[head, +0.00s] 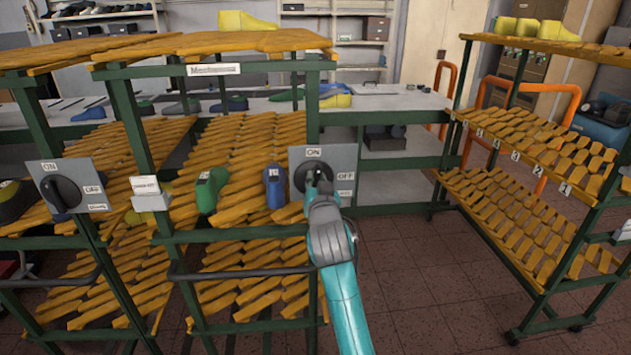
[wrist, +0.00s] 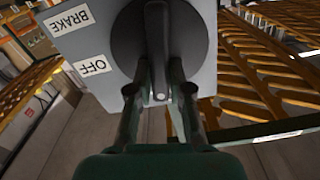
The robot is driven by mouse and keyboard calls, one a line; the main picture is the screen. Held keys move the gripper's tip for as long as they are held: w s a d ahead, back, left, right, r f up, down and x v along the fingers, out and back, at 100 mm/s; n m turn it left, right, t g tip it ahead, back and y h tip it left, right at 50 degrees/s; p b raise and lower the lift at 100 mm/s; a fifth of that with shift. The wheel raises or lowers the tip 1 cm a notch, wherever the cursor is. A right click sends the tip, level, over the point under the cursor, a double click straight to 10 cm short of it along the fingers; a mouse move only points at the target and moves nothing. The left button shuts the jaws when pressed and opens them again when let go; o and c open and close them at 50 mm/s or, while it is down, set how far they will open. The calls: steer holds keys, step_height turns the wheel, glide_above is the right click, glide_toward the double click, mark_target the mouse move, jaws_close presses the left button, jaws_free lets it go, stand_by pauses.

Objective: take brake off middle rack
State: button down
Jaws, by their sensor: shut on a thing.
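The middle rack (head: 327,130) has a grey brake plate (head: 345,160) with a black knob (head: 308,170) at its front right post. ON is printed above the knob and OFF to its right. In the wrist view, the plate (wrist: 80,45) is upside down, with BRAKE and OFF labels at left. The knob (wrist: 190,45) has an upright grip bar (wrist: 157,50); its pale-dotted end points down the picture, away from BRAKE. My gripper (head: 318,183) is at the knob. In the wrist view, its fingers (wrist: 160,92) are shut on the bar. The ON label is out of sight there.
The left rack has its own brake plate (head: 85,170) with a knob. A green last (head: 209,190) and a blue last (head: 275,185) stand on the middle rack, left of my gripper. Another rack (head: 520,160) stands at right, with open tiled floor (head: 400,260) between.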

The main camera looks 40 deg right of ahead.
steer(key=shift+s+d+f+m, duration=0.15)
steer(key=shift+f+m, duration=0.1)
steer(key=shift+m, duration=2.3)
steer(key=shift+s+d+f+m, duration=0.1)
steer(key=shift+d+f+m, duration=0.15)
steer(key=shift+m, duration=2.25)
steer(key=shift+s+d+f+m, duration=0.1)
steer(key=shift+f+m, duration=0.15)
steer(key=shift+m, duration=2.3)
steer(key=c, duration=1.1)
jaws_free()
steer(key=shift+o, duration=0.2)
steer(key=v, duration=1.2)
